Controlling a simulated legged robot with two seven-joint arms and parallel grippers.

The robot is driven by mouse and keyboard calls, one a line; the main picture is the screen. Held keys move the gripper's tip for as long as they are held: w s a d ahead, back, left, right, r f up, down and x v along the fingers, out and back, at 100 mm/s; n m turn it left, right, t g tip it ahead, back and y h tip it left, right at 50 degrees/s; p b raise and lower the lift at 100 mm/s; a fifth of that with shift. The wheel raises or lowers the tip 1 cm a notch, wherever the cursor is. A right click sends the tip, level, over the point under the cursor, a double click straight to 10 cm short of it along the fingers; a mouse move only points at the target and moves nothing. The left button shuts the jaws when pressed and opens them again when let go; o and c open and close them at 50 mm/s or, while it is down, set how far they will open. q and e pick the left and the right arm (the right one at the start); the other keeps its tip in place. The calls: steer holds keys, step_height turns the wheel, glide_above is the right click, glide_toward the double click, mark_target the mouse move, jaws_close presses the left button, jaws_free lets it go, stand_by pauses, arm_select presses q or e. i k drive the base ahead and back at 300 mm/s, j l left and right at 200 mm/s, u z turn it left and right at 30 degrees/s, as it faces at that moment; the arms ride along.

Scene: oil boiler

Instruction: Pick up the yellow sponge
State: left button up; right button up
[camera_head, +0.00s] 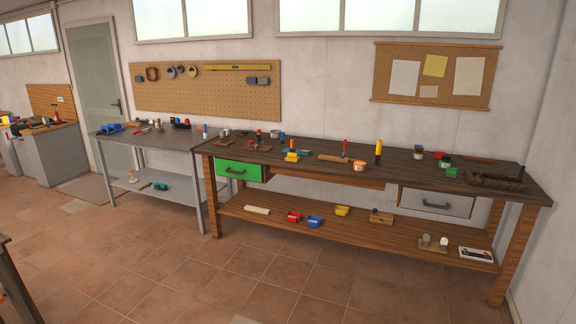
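A small yellow block-like object (292,157) lies on the top of the long wooden workbench (365,146), left of its middle. It may be the yellow sponge, but it is too small to tell for sure. Another small yellow object (342,211) sits on the bench's lower shelf and looks like a small bin. A further yellow patch (5,121) shows at the far left edge, unclear. Neither of my grippers is in view.
Red (293,217) and blue (314,221) bins sit on the lower shelf. An orange tub (359,166) and yellow-topped bottle (378,151) stand on the bench. A grey metal table (160,141) adjoins it at left. The tiled floor (170,260) in front is largely clear.

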mark_target(292, 157)
steer(key=i, duration=2.65)
